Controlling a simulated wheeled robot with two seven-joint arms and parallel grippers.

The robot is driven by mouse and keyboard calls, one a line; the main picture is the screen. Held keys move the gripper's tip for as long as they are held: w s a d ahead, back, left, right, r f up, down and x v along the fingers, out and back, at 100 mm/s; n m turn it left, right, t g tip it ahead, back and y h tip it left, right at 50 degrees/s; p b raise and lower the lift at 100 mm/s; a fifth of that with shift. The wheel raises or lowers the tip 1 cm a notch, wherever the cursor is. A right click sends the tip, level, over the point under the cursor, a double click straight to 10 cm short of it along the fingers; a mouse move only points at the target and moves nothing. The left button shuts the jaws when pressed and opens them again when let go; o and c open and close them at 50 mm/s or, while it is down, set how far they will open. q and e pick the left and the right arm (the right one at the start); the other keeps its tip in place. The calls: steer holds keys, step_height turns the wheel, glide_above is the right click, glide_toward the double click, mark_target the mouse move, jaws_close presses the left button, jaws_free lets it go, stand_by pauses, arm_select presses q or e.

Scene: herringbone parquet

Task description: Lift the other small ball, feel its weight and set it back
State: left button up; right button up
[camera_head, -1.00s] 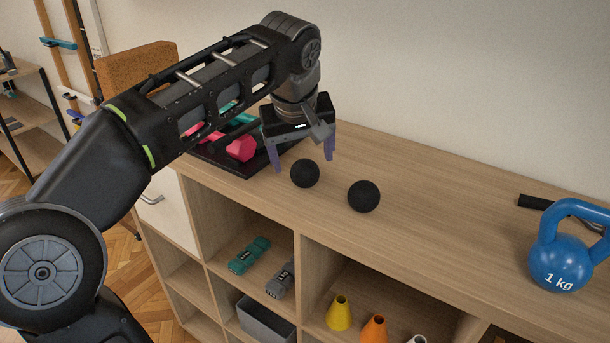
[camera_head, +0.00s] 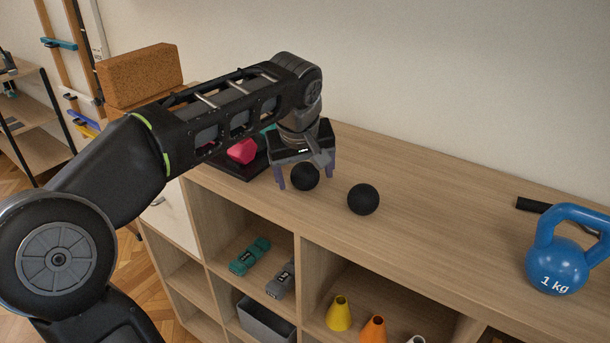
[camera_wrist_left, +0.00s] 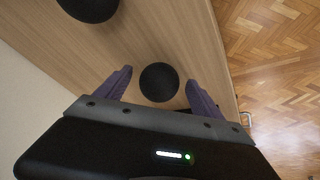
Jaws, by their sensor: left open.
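Two small black balls rest on the wooden shelf top. The left ball (camera_head: 305,177) sits between the open fingers of my left gripper (camera_head: 304,182), with its upper part partly covered by the gripper. The wrist view shows this same ball (camera_wrist_left: 159,82) between the two purple fingertips (camera_wrist_left: 160,88), with gaps on both sides. The right ball (camera_head: 363,199) stands apart to the right, and it also shows at the top left of the wrist view (camera_wrist_left: 90,4). My right gripper is not in view.
A blue 1 kg kettlebell (camera_head: 560,262) and a black-handled item (camera_head: 533,204) stand at the right. A dark tray with a pink dumbbell (camera_head: 243,151) lies behind my left arm. Cubbies below hold cones (camera_head: 339,313).

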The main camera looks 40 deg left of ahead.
arm_select(q)
jaws_close()
stand_by(0.9)
